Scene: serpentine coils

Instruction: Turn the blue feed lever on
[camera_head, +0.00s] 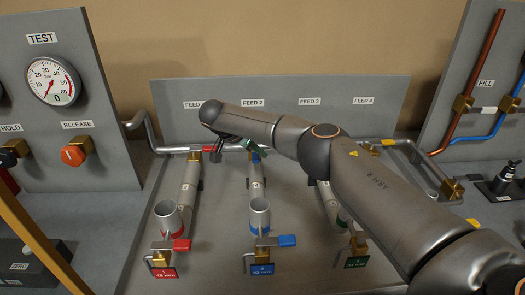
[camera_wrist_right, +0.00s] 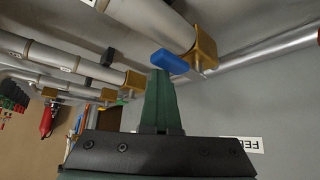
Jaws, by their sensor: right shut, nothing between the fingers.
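The blue feed lever (camera_wrist_right: 170,61) shows in the right wrist view as a blue handle beside a brass valve body (camera_wrist_right: 204,48) on the silver pipe. My right gripper (camera_wrist_right: 160,78) is shut and empty. Its dark green fingers point at the lever, with the tips right at its near side; I cannot tell whether they touch. In the head view my right gripper (camera_head: 254,150) is below the FEED 2 label (camera_head: 252,103), and my arm and hand largely hide the lever there. My left gripper is not in view.
A red feed lever (camera_head: 212,148) is left of my right gripper. Lower on the panel are a blue-handled valve (camera_head: 287,240), a red-handled valve (camera_head: 182,245) and open cups (camera_head: 259,216). A gauge panel (camera_head: 65,130) stands at left.

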